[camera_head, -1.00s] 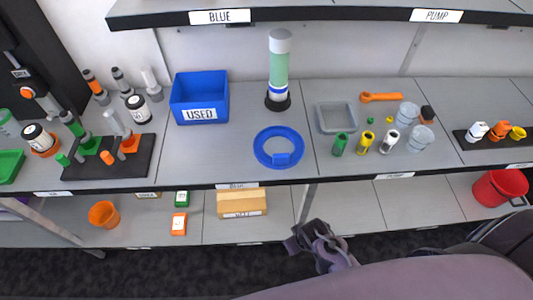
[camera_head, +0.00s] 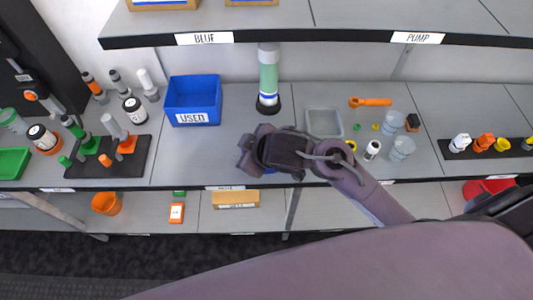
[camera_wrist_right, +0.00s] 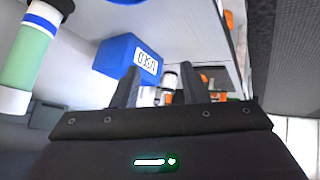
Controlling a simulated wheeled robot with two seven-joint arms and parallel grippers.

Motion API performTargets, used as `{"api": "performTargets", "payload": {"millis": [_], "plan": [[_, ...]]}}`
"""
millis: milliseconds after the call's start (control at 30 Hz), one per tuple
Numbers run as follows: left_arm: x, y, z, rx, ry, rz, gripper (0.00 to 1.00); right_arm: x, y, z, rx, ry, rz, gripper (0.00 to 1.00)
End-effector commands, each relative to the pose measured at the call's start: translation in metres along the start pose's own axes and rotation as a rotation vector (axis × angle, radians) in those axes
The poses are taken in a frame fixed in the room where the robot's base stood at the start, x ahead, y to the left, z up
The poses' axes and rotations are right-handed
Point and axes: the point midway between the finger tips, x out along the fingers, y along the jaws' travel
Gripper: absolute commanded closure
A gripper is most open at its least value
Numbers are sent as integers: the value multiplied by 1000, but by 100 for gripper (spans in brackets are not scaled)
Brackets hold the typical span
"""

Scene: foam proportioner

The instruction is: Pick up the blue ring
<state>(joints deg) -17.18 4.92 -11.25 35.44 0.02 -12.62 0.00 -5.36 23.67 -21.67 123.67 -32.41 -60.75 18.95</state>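The blue ring (camera_head: 268,171) on the table front is almost wholly hidden behind my right gripper (camera_head: 250,155) in the head view; only a sliver of blue shows below it. The gripper is over the ring's place, and its height above the ring cannot be told. In the right wrist view the two dark fingers of my right gripper (camera_wrist_right: 157,82) stand apart with nothing between them. The ring cannot be made out in that view. My left gripper is not in view.
A blue bin labelled USED (camera_head: 193,100) stands behind left of the gripper; it also shows in the right wrist view (camera_wrist_right: 120,55). A green column (camera_head: 268,80) stands just behind the gripper. A grey tray (camera_head: 324,122) and small cups lie to the right. An upper shelf (camera_head: 330,38) overhangs.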

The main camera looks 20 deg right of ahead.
Motion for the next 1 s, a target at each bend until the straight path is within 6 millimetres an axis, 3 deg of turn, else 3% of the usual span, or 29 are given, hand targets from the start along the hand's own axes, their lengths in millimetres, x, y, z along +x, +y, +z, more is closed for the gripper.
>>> {"api": "performTargets", "payload": {"millis": [133,233,367,500,633,1000], "plan": [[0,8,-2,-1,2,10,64,20,-3,-8,-156,45,-87,60],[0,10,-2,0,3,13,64,32,-2,2,-256,38,-177,60],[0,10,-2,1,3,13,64,38,16,34,-339,-43,-316,60],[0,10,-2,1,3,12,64,28,42,71,-341,-159,-432,60],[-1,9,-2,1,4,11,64,19,54,89,-318,-221,-484,60],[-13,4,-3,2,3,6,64,47,38,100,-309,-234,-500,60]]}}
